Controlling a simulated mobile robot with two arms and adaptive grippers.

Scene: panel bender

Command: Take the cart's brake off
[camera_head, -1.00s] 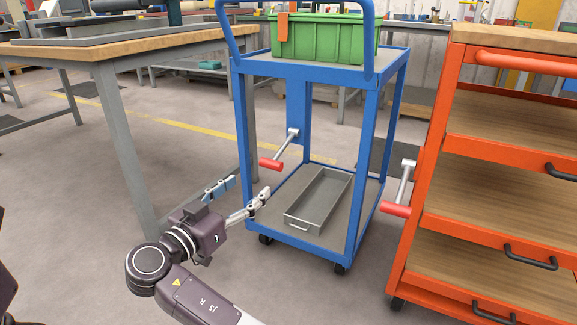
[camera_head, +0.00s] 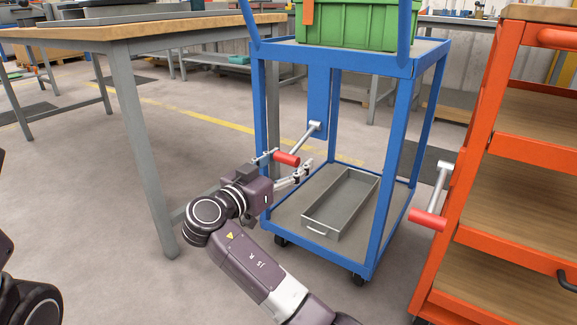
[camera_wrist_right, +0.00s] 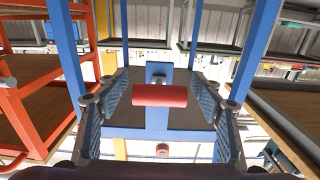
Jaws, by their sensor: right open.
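The blue cart (camera_head: 388,165) stands in the middle of the head view. A grey lever (camera_head: 306,137) on its blue upright ends in a red grip (camera_head: 287,159). My right gripper (camera_head: 284,168) is open at the red grip, with one finger to each side in the picture. In the right wrist view the red grip (camera_wrist_right: 160,95) lies across the space between the two open fingers (camera_wrist_right: 160,105), with gaps on both sides. My left gripper is not in view.
The cart carries a green crate (camera_head: 345,25) on top and a grey tray (camera_head: 342,203) on its lower shelf. An orange shelf cart (camera_head: 463,205) with its own red-gripped lever (camera_head: 428,220) stands close on the right. A wood-topped workbench (camera_head: 120,28) stands left.

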